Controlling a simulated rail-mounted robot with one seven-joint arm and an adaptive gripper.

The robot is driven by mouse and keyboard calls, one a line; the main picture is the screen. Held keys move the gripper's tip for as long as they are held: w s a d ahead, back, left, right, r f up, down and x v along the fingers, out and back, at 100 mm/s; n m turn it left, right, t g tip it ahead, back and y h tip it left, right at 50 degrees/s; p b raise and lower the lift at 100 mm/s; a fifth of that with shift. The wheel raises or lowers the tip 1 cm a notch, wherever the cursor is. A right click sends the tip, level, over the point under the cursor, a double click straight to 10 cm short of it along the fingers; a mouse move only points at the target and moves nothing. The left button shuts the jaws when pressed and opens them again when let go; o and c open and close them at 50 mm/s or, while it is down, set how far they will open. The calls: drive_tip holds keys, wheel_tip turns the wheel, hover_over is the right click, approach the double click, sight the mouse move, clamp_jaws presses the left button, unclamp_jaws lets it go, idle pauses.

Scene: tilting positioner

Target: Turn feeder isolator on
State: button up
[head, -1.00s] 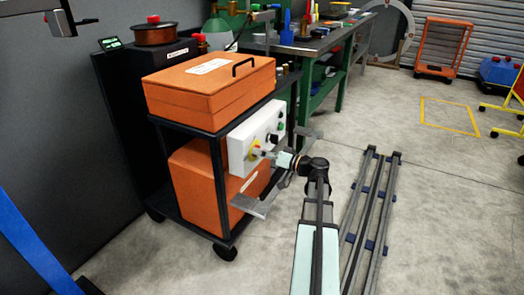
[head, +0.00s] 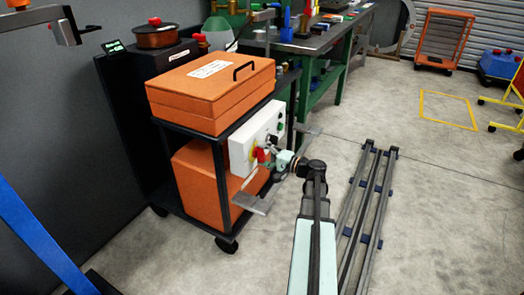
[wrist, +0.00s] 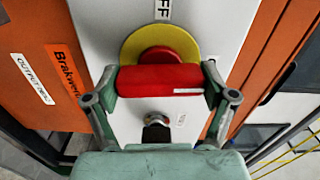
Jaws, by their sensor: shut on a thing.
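The feeder isolator is a red handle (wrist: 160,79) on a round yellow plate (wrist: 133,45) on the front of a white panel (head: 246,151). In the wrist view the handle's bar lies across the picture, with a small white mark at its right end. My gripper (wrist: 160,85) has one finger at each end of the bar and is shut on it. In the head view my gripper (head: 267,158) is at the panel's front, with the red handle (head: 259,155) partly showing beside it. Sideways letters "FF" show above the plate, cut off by the picture edge.
A dark knob (wrist: 156,128) sits below the handle, near my gripper. The panel is on a black cart with an orange case (head: 210,95) on top and an orange box (head: 195,180) below. A grey plate (head: 251,203) juts out below the panel.

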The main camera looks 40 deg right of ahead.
drive_tip(key=shift+m+p, duration=0.3)
drive_tip(key=shift+m, duration=0.3)
drive_tip(key=o, duration=1)
drive_tip(key=shift+a, duration=0.1)
drive_tip(key=v, duration=1.2)
